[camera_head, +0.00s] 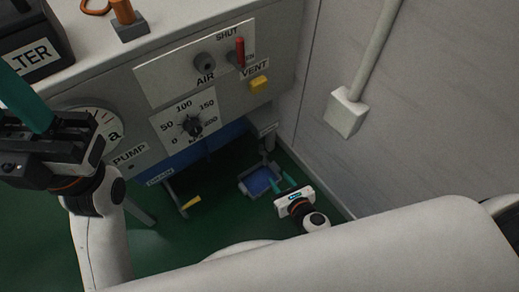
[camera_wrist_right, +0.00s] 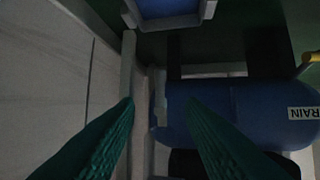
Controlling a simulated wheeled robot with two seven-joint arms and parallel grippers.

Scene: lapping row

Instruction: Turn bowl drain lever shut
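A yellow lever (camera_head: 191,203) shows low under the grey cabinet in the head view. In the right wrist view the yellow lever (camera_wrist_right: 312,57) is cut off at the right edge, near the label "RAIN" on the blue tank (camera_wrist_right: 230,110). A label, too small to read surely, sits above the lever in the head view. My right gripper (camera_head: 282,182) is low, to the right of the lever and apart from it. Its teal fingers (camera_wrist_right: 160,101) are spread with nothing between them. My left gripper (camera_head: 28,98) is at the far left; its fingertips are not clear.
A blue tray (camera_head: 262,180) lies beside my right gripper. The cabinet front carries a red lever (camera_head: 240,51), a yellow vent piece (camera_head: 259,85) and a black knob (camera_head: 192,126). A grey wall (camera_head: 410,140) closes off the right. Green floor (camera_head: 180,245) is open in front.

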